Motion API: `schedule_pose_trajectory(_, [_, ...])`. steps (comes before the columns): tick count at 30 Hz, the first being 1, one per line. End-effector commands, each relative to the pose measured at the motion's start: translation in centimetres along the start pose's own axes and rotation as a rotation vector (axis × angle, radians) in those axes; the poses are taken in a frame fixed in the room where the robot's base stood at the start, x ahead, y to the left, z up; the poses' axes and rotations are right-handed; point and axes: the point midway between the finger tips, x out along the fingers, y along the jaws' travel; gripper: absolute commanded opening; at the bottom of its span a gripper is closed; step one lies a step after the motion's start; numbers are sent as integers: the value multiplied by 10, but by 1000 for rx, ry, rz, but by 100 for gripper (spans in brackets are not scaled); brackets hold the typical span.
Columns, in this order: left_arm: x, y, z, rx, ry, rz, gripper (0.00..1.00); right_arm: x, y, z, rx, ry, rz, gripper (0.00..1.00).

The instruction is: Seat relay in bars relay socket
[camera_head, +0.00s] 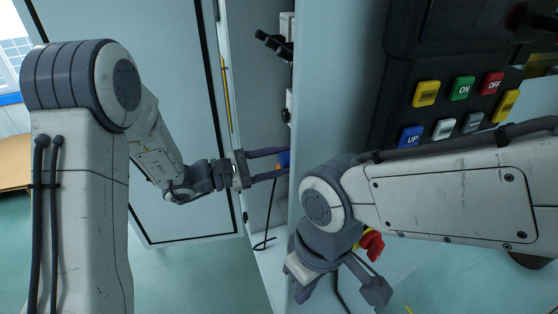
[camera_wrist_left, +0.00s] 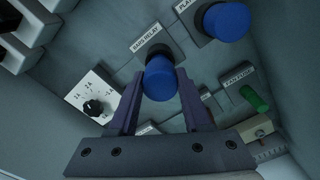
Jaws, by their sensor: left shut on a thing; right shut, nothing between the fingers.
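The relay (camera_wrist_left: 160,82) is a blue cylinder between the fingertips of my left gripper (camera_wrist_left: 158,92) in the left wrist view. It is in front of the grey panel, just below the BARS RELAY label (camera_wrist_left: 147,37). The dark bars relay socket is mostly hidden behind it, and I cannot tell how deep the relay sits. In the head view my left gripper (camera_head: 281,162) reaches into the cabinet, with a bit of blue at its tips. My right gripper (camera_head: 303,293) points down, shut and empty, low in the head view, partly hidden by its wrist.
A second blue relay (camera_wrist_left: 226,21) stands close by at upper right. A green fuse (camera_wrist_left: 256,98) by the FAN FUSE label and a dial (camera_wrist_left: 96,108) are also near. The cabinet side wall (camera_head: 338,95) stands between my grippers. A button panel (camera_head: 445,105) is at right.

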Motion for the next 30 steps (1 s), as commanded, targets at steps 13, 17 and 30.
schedule_pose_trajectory(13, [10,0,0,1,-1,0,0,2,0,0,0,0,0,0])
schedule_pose_trajectory(17, [13,0,0,1,-1,0,0,2,0,0,0,0,0,0])
schedule_pose_trajectory(30, [23,0,0,0,0,0,0,4,0,0,0,0,0,0])
